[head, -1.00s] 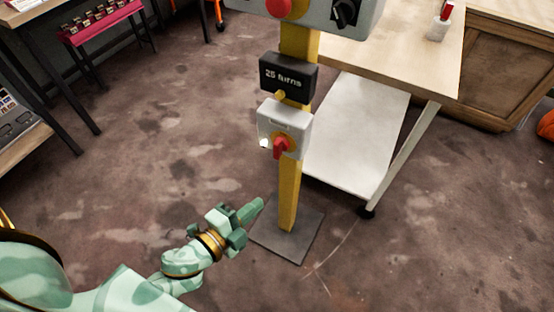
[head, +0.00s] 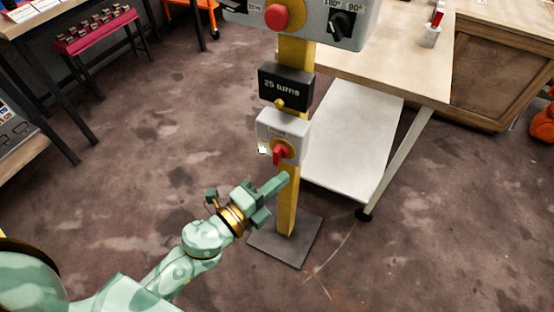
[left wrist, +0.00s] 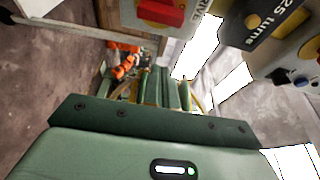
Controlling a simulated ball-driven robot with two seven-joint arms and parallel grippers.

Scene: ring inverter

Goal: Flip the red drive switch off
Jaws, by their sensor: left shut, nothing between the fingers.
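The red drive switch (head: 279,153) is a rotary handle on a yellow plate, on the front of a pale grey box (head: 284,124) fixed to a yellow post. Its handle stands roughly upright, slightly tilted. In the left wrist view the red handle (left wrist: 163,11) is at the top, beyond the fingers. My left gripper (head: 284,179) is shut and empty. Its fingertips are just below the switch in the head view, in front of the post; I cannot tell whether they touch anything. My right gripper is out of view.
Above the box hang a black "25 turns" sign (head: 286,87) and a grey panel with a red button (head: 277,17) and a black knob. The post stands on a dark base plate (head: 286,240). A wooden-topped table (head: 400,75) stands behind right.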

